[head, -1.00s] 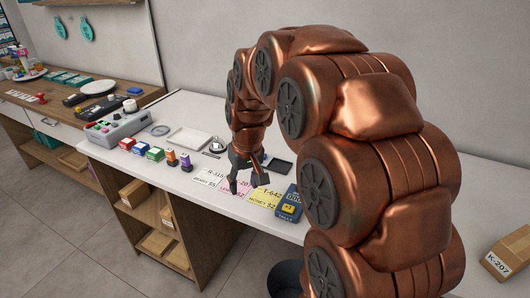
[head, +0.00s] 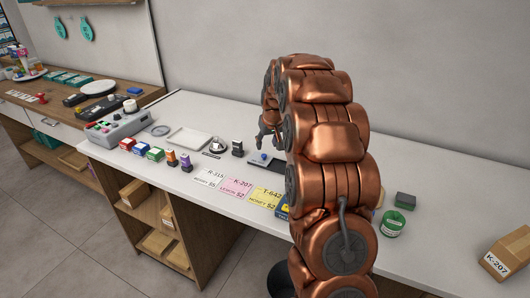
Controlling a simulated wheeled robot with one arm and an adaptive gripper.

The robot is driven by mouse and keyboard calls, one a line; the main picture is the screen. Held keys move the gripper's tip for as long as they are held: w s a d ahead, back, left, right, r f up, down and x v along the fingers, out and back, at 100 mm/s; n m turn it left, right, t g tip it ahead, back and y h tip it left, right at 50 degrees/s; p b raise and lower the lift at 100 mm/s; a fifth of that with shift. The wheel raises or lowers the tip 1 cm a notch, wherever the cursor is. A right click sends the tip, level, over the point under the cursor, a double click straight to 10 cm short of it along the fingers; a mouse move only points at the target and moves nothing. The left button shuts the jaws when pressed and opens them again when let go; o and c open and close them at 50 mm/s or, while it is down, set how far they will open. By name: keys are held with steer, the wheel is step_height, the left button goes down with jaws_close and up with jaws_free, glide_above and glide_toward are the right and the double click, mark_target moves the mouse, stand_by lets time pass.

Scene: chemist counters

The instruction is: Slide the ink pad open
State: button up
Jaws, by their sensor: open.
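A flat dark case (head: 258,163), which looks like the ink pad, lies on the white counter behind the card labels. A small blue item shows on or just behind it, and my arm hides its right part. I cannot tell how far its lid is open. My gripper (head: 268,143) is open and empty, pointing down above the back of the dark case. It appears apart from the case, though the exact gap is unclear.
Card labels (head: 237,187) lie in front of the case. A black stamp (head: 237,148) and a pale tray (head: 190,139) stand left. Small colored boxes (head: 155,153) line the front left edge. A green tin (head: 391,224) and a dark green box (head: 405,200) stand right of my arm.

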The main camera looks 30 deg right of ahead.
mark_target(264, 155)
steer(key=shift+p+x, duration=0.9)
steer(key=shift+x, duration=2.45)
steer(key=shift+c, duration=0.4)
jaws_close()
